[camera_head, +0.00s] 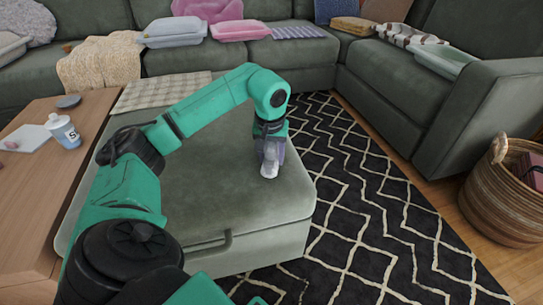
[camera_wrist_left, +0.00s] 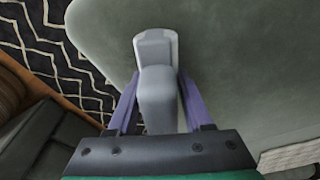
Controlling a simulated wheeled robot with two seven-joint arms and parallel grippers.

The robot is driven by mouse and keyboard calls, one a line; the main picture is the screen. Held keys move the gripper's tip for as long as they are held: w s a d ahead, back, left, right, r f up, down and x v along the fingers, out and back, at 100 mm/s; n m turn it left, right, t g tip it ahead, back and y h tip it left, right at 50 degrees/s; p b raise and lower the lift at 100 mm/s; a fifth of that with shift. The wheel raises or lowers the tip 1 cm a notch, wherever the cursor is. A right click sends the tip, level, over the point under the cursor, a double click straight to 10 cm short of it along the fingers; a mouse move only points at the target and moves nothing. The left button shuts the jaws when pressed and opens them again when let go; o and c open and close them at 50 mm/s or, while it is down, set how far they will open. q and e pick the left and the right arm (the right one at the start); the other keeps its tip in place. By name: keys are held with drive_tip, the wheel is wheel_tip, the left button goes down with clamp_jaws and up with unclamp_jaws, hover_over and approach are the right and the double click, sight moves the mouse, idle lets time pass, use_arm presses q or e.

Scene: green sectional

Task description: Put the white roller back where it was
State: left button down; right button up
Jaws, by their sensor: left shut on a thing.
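The white roller (camera_head: 269,170) shows as a small pale object at the tip of my left gripper (camera_head: 270,150), over the right part of the green ottoman (camera_head: 210,200). In the left wrist view the roller (camera_wrist_left: 157,95) looks light grey and long, with a wider far end. It lies between the two purple fingers of my left gripper (camera_wrist_left: 158,105), which is shut on it. I cannot tell whether the roller touches the ottoman top. My right gripper is not in view.
A wooden table (camera_head: 88,105) at the left holds a bottle (camera_head: 64,132), a white tray (camera_head: 27,138) and a dark disc (camera_head: 68,101). A checked cloth (camera_head: 163,92) lies on the ottoman's far end. A wicker basket (camera_head: 500,200) stands right. The ottoman's middle is clear.

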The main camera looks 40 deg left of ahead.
use_arm(q)
drive_tip(key=shift+r, duration=0.15)
drive_tip(key=shift+c, duration=1.6)
unclamp_jaws()
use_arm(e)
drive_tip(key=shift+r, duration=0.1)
use_arm(q)
drive_tip(key=r+p, duration=0.2)
drive_tip(key=r, duration=0.2)
drive_tip(key=s+r+p, duration=0.1)
drive_tip(key=r+p, duration=0.1)
drive_tip(key=r, duration=0.2)
drive_tip(key=d+r+p, duration=0.1)
drive_tip(key=r+p, duration=0.1)
drive_tip(key=r, duration=0.2)
drive_tip(key=shift+s, duration=0.25)
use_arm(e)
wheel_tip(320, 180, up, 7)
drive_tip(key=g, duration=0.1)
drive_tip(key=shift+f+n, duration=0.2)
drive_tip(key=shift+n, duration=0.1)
use_arm(q)
drive_tip(key=shift+f, duration=0.1)
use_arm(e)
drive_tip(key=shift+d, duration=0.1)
